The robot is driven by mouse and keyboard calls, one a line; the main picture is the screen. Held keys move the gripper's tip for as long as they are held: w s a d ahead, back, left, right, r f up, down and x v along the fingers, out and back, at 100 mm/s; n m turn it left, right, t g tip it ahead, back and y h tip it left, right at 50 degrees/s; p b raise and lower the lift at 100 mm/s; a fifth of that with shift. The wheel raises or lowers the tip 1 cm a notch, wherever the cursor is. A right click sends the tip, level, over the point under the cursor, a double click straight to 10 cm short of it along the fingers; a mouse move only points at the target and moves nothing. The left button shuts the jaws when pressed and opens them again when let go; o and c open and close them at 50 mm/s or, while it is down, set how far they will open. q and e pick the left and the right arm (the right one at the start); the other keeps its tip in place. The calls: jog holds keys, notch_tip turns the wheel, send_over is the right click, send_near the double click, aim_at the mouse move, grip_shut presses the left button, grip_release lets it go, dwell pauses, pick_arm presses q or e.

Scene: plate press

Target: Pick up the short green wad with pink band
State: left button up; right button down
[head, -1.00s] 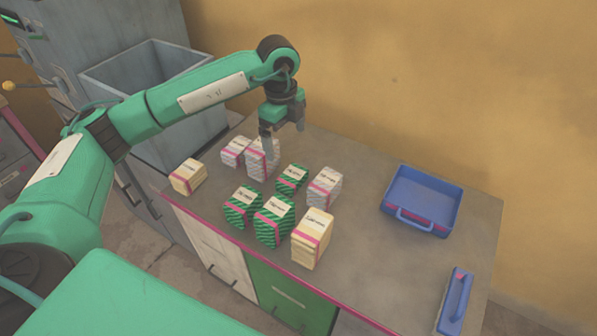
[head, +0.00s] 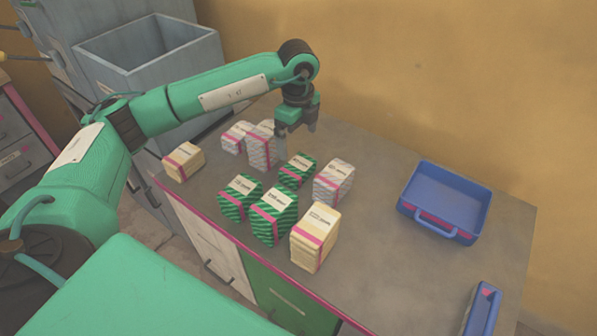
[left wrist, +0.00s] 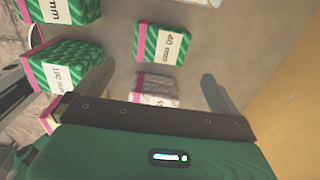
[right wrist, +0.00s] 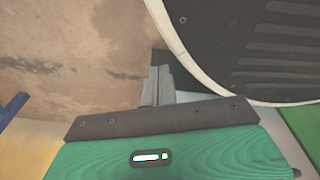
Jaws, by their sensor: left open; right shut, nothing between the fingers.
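The short green wad with pink band (head: 297,171) stands on the counter behind two larger green wads, (head: 240,198) and (head: 274,216). In the left wrist view, it appears as the green striped block labelled 40 mm (left wrist: 162,44), with the pink band on its left side. My left gripper (head: 295,138) is open and empty, above and just behind this wad, its fingers pointing down. In the left wrist view, the wad lies beyond the two spread fingers (left wrist: 155,88), not between them. My right gripper (right wrist: 156,76) is shut and empty, away from the wads.
Grey wads stand to the left (head: 262,148) and right (head: 333,182) of the short green one. Cream wads stand at the front (head: 315,238) and far left (head: 184,161). A blue tray (head: 445,202) sits on the right. The counter between wads and tray is clear.

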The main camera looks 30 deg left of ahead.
aim_at(299, 166)
pick_arm(q)
notch_tip(299, 166, down, 6)
jog(key=shift+f, duration=0.15)
notch_tip(299, 166, down, 5)
jog(key=shift+w+f+p, duration=0.1)
jog(key=shift+p, duration=0.75)
pick_arm(e)
jog(key=shift+s+d+f, duration=0.1)
jog(key=shift+s+d, duration=0.1)
jog(key=shift+s, duration=0.4)
jog(key=shift+s+d+f, duration=0.1)
jog(key=shift+s+d, duration=0.05)
jog(key=shift+s, duration=0.45)
pick_arm(q)
jog(key=c, duration=0.7)
pick_arm(e)
jog(key=shift+a, duration=0.1)
